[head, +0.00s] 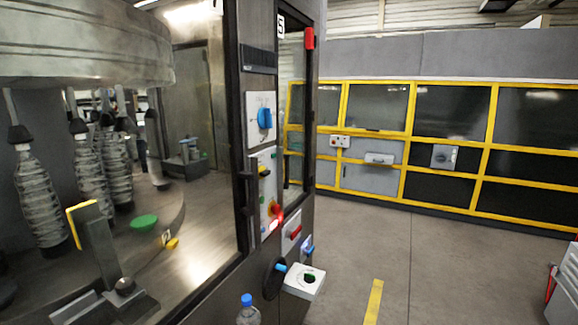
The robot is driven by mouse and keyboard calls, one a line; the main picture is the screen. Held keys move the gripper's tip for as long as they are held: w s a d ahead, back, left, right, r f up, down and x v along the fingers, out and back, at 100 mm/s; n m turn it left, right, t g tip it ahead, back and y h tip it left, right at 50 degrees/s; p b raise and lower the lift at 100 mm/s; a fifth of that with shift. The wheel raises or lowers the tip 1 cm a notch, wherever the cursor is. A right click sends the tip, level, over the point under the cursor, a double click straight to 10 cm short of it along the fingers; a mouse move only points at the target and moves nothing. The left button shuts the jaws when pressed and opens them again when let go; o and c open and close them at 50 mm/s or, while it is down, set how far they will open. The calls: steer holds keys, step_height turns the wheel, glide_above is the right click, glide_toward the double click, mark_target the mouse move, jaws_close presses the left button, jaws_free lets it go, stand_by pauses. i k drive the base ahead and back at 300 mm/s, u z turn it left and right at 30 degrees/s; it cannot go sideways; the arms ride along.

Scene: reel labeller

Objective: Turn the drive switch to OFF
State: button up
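The machine's front column carries several controls. A blue rotary knob (265,118) sits on a white plate (254,104) near the top. Below it is a second panel (264,165) with a yellow-and-black control (264,171) and a red knob on yellow (276,210). A red-handled control on a white plate (292,232) is lower right. The labels are too small to read, so I cannot tell which is the drive switch or its position. My gripper is not in view.
A white box with a dark green round top part (303,281) juts out from the column low down. A blue-capped bottle (247,309) stands at the bottom edge. Bottles hang inside the machine at left. Grey floor (430,265) is open at right, before a yellow-framed enclosure (405,135).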

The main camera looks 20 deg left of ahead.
mark_target(263, 172)
steer(key=u, duration=0.2)
steer(key=i, duration=0.75)
steer(key=u, duration=1.05)
steer(key=i, duration=0.65)
steer(key=u, duration=0.65)
